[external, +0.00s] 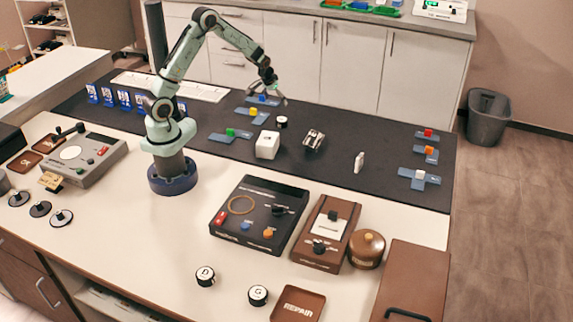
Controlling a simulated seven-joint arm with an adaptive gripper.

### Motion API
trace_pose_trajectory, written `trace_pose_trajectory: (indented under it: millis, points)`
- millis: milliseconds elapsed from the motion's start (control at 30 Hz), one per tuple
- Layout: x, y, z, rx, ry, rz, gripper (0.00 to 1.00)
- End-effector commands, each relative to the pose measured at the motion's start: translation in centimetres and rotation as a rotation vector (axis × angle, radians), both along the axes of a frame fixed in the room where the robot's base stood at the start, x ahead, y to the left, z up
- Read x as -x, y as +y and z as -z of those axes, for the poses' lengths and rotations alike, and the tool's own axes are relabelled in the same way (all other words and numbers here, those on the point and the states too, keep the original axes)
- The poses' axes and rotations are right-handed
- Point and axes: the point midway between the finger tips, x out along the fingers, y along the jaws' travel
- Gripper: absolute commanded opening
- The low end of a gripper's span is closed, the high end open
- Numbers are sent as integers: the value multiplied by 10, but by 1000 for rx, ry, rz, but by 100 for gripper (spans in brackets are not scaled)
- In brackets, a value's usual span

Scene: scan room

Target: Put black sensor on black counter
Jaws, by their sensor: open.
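The black counter (330,172) is the long dark work surface running across the middle of the external view. A small black cylinder with a white top (282,122) stands on it, a little below my gripper in the picture. Two similar black cylinders, marked D (205,277) and G (258,296), stand on the white front table. I cannot tell which of these is the black sensor. My gripper (284,101) is open above the back part of the black counter, near a blue block on a slate-blue piece (262,100). Nothing shows between its fingers.
A white cube (267,145), a metallic part (313,140) and a white upright piece (359,162) stand on the black counter. Coloured blocks on slate-blue pieces (419,178) line its right end. The white table (150,240) holds a black console (259,213) and a brown box (325,233).

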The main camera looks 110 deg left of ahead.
Motion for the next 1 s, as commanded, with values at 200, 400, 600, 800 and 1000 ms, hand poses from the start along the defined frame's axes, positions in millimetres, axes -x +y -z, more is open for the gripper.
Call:
trace_pose_trajectory:
  millis: [200,400,600,800,1000]
  points:
    - [-59,-161,-85,79,87,415,79]
    - [-8,-321,-130,163,220,858,79]
    - [60,-381,-134,207,319,1127,79]
    - [79,-390,-132,221,349,1191,79]
    - [78,-389,-133,220,347,1188,79]
